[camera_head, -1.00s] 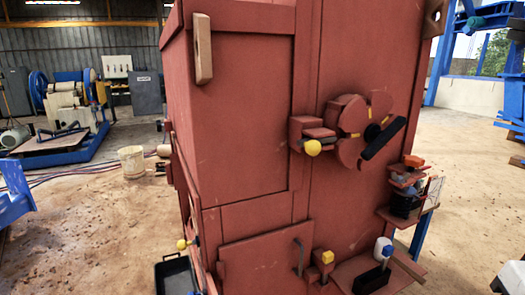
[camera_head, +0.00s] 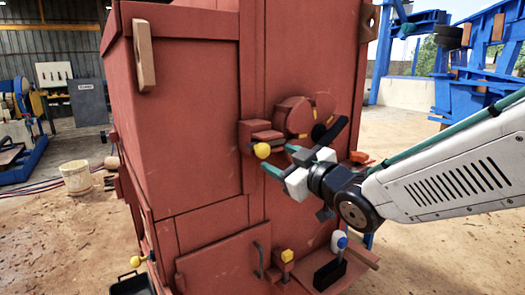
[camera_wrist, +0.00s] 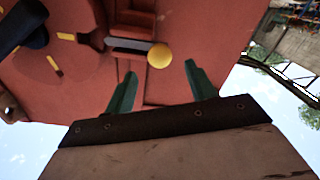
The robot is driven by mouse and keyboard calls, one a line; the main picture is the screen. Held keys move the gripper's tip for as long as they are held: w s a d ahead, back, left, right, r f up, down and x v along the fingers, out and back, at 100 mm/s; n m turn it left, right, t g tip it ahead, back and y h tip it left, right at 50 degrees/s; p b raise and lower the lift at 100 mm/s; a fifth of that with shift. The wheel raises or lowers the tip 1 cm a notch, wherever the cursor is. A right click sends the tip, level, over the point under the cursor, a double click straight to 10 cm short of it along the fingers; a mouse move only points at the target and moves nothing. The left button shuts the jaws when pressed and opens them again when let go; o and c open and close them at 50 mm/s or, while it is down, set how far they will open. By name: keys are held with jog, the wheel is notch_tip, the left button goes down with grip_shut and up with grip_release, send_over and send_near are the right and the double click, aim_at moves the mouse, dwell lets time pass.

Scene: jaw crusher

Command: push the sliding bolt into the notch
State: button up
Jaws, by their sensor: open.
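The sliding bolt has a round yellow knob (camera_head: 262,150) and sits in a red block housing (camera_head: 258,134) on the crusher's front. In the wrist view its dark bar runs left from the knob (camera_wrist: 160,55) towards the housing. A red notched wheel (camera_head: 292,116) with yellow marks and a black handle is right of the housing. My gripper (camera_head: 281,160) is open and empty, with green fingers, just right of and below the knob. In the wrist view the knob appears between and beyond the fingertips (camera_wrist: 160,73).
The black handle (camera_head: 330,134) of the wheel is close to my fingers.

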aim_at(266, 152)
jog(key=x, duration=0.7)
jog(key=shift+w+a, duration=0.2)
